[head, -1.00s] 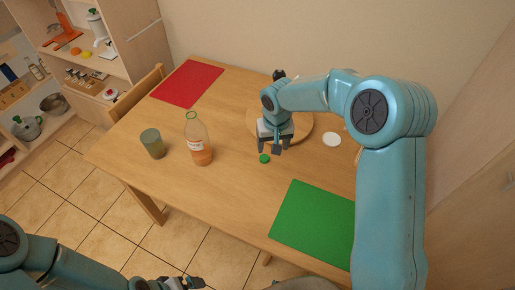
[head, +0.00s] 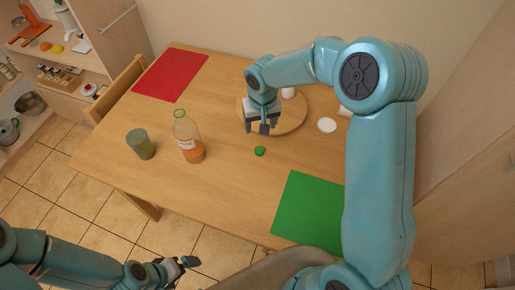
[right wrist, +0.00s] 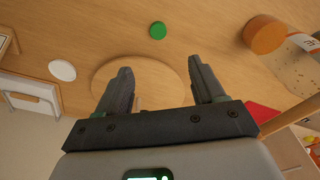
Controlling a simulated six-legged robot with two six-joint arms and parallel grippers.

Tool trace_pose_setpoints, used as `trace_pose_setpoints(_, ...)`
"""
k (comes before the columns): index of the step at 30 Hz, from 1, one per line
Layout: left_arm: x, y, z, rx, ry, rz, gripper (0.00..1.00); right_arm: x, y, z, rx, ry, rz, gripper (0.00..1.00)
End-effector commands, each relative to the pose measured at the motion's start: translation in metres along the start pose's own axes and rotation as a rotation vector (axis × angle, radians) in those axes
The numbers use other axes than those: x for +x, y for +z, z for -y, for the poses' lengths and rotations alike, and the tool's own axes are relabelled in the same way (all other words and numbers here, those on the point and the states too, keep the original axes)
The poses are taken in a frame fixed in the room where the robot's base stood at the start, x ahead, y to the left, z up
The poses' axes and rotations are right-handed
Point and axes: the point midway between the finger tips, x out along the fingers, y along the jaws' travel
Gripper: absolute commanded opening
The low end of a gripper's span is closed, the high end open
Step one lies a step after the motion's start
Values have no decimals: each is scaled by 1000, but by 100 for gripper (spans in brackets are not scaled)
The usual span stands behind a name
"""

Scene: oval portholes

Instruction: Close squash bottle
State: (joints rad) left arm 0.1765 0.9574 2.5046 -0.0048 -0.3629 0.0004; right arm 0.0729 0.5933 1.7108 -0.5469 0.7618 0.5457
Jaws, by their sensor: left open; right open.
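The squash bottle (head: 188,137) stands upright on the wooden table, clear with orange liquid low inside and a green ring at its open neck. Its lower end also shows in the right wrist view (right wrist: 264,35). A small green cap (head: 259,151) lies on the table to the right of the bottle, and it shows in the right wrist view (right wrist: 158,30) beyond the fingertips. My right gripper (head: 257,129) is open and empty above the table, just behind the cap and apart from it. My left gripper (head: 184,268) is low, in front of the table, empty and away from the bottle.
A grey-green cup (head: 141,144) stands left of the bottle. A round wooden board (head: 291,122) lies behind my right gripper, with a white disc (head: 327,125) beside it. A red mat (head: 170,74) and a green mat (head: 310,212) lie flat. The table between bottle and cap is clear.

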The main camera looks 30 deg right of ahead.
Motion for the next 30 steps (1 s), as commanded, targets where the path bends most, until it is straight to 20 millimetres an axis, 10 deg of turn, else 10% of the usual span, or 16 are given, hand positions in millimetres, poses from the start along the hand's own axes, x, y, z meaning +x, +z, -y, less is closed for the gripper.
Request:
trace_pose_setpoints(16, 50, -1, 18, 0, 0, 0, 100, 102, -4, 0, 1, 0, 1, 68)
trace_pose_setpoints(30, 52, -1, 19, 1, 0, 0, 100, 112, -5, 0, 1, 0, -1, 68)
